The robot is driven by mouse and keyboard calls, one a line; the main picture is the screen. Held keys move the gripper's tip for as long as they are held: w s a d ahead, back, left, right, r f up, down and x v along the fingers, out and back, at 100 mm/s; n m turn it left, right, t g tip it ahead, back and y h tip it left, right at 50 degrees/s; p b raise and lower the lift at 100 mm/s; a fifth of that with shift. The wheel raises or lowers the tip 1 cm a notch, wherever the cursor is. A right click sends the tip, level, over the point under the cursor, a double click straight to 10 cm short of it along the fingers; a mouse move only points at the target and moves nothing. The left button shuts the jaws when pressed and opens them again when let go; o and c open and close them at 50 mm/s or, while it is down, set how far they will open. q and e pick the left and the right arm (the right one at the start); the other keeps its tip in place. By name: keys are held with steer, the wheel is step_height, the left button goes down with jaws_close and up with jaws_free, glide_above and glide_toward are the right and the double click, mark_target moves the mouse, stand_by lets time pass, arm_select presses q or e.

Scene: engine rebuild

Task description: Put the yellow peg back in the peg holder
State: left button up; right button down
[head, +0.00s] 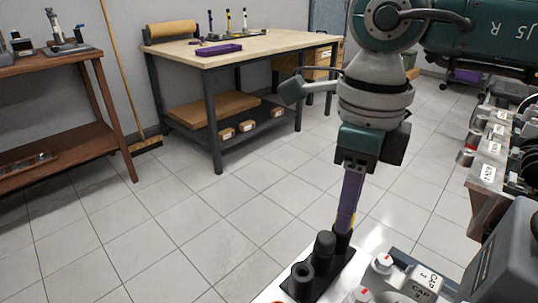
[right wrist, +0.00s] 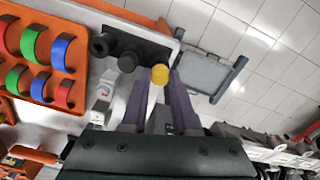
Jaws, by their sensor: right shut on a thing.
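The yellow peg (right wrist: 160,73) shows between my right gripper's purple fingers in the right wrist view; only a sliver of it (head: 353,219) shows in the head view. My right gripper (head: 344,226) points down, shut on the peg, over the far end of the black peg holder (head: 318,283). The holder also shows in the right wrist view (right wrist: 148,44). Its near socket (head: 301,271) looks open and hollow, and a black round-topped piece (head: 325,244) stands in the middle. The fingers hide the far place, so I cannot tell how deep the peg sits. My left gripper is out of view.
White caps with red marks (head: 382,262) and a labelled grey block (head: 424,282) stand right of the holder. A large grey case (head: 507,262) is at the right edge. An orange tray (right wrist: 72,18) with coloured rings lies beside the holder in the wrist view.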

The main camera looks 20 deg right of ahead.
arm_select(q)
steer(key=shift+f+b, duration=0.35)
arm_select(e)
steer(key=shift+f, duration=0.45)
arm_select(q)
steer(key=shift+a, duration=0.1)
arm_select(e)
steer(key=c, duration=0.9)
jaws_free()
steer(key=shift+r, duration=0.1)
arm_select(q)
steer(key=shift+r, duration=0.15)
arm_select(e)
steer(key=shift+r, duration=0.15)
arm_select(q)
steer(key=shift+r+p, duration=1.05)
steer(key=shift+p, duration=0.2)
arm_select(e)
steer(key=shift+r, duration=1.35)
steer(key=o, duration=0.5)
steer(key=shift+o, duration=0.2)
